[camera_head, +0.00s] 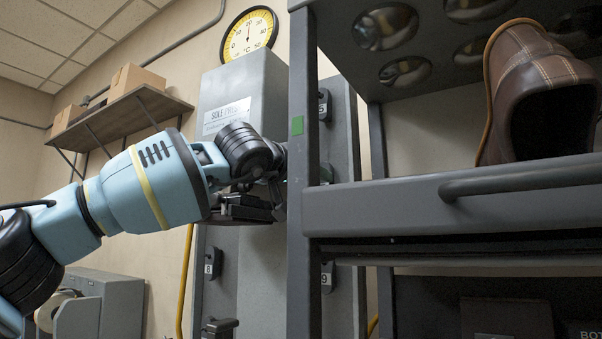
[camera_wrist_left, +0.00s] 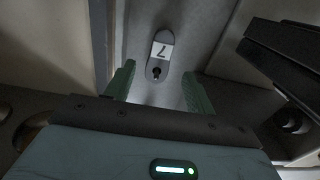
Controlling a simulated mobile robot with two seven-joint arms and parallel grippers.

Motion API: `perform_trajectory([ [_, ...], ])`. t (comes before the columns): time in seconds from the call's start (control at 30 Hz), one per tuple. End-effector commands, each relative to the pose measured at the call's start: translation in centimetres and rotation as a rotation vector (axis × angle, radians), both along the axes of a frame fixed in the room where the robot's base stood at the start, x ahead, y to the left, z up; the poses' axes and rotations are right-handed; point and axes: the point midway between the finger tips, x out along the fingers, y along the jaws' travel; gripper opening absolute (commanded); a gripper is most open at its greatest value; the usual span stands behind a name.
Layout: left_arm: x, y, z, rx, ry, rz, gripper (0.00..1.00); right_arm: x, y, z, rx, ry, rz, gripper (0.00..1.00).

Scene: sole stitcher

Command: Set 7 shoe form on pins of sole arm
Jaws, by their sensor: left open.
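In the left wrist view, an oval grey plate (camera_wrist_left: 160,48) with a white label reading 7 and a dark round knob is on a grey surface. My left gripper (camera_wrist_left: 159,74) is open, its two green fingers apart on either side of the plate's lower end. I see nothing held between them. In the head view my left arm reaches in from the left to the grey cabinet (camera_head: 240,88); its fingertips are hidden there. I cannot tell which thing is the number 7 shoe form, and cannot make out the sole arm's pins. My right gripper is not in view.
A dark steel rack (camera_head: 303,200) stands close on the right, its post hiding part of the cabinet. A brown shoe (camera_head: 500,130) sits on its shelf. Label plates 8 (camera_head: 210,268) and 9 (camera_head: 327,277) are lower down. Black bars (camera_wrist_left: 285,50) lie right in the wrist view.

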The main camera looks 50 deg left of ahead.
Motion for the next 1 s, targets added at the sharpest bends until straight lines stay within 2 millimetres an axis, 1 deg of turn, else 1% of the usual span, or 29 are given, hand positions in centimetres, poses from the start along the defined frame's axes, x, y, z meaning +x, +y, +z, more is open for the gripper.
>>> perform_trajectory([
  [0.1,1.2,0.4,0.0,0.001,0.001,0.000,0.54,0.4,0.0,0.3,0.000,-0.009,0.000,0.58],
  [0.3,2.9,1.0,0.4,0.003,-0.001,0.001,0.54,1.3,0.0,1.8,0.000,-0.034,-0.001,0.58],
  [0.5,4.3,1.4,0.2,0.001,-0.001,0.001,0.54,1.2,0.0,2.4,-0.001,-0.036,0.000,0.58],
  [0.7,4.9,1.6,0.0,0.001,0.000,0.000,0.54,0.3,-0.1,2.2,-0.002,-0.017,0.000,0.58],
  [0.97,5.0,1.6,-0.1,0.001,0.000,0.000,0.54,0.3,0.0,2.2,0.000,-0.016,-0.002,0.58],
  [1.0,5.0,1.6,-0.1,0.001,0.000,0.000,0.49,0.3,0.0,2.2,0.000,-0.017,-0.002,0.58],
])
